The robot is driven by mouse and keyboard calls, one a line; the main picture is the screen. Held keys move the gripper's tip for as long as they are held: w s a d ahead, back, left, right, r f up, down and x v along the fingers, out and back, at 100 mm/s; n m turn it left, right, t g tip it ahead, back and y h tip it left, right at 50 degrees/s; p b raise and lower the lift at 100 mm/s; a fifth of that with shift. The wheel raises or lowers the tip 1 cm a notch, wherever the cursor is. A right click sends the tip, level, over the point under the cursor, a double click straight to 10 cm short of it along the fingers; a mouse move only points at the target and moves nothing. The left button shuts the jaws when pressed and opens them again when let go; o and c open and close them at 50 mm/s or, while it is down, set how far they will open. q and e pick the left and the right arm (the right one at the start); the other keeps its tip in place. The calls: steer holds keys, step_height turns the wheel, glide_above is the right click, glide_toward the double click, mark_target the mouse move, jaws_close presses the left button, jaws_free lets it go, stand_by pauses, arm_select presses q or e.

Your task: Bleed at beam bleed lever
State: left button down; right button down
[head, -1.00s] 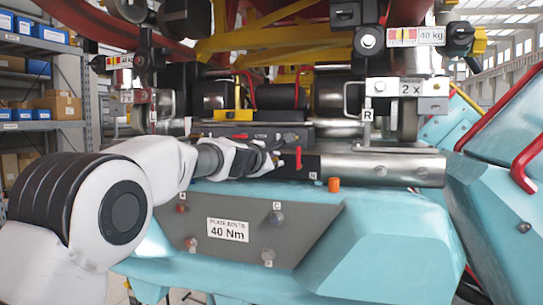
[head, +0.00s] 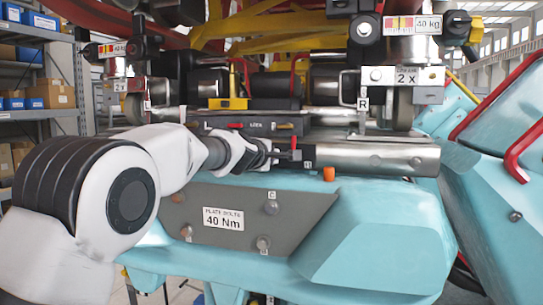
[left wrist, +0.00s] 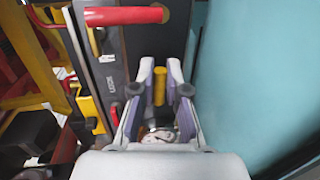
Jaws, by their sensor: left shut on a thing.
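My left gripper (left wrist: 160,70) is shut on a yellow rod-like piece (left wrist: 159,86), seen between its two fingers in the left wrist view. I cannot tell for sure whether this piece is the beam bleed lever. In the head view my left gripper (head: 268,154) is at the front of the beam, just left of a small upright red piece (head: 293,145). Its fingers hide what they hold there. A silver tube (head: 385,158) runs to the right, past the fingertips. My right gripper is not in view.
A dark panel marked LOCK has a red handle (left wrist: 125,16) beside the gripper. The teal body (left wrist: 250,70) lies close on the other side. Below are a grey bolt plate (head: 300,215) and an orange cap (head: 328,174). A red bar (head: 518,155) is at right.

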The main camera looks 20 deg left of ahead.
arm_select(q)
steer(key=c, duration=1.2)
jaws_free()
steer(key=shift+w+a+f, duration=0.1)
steer(key=shift+w, duration=0.05)
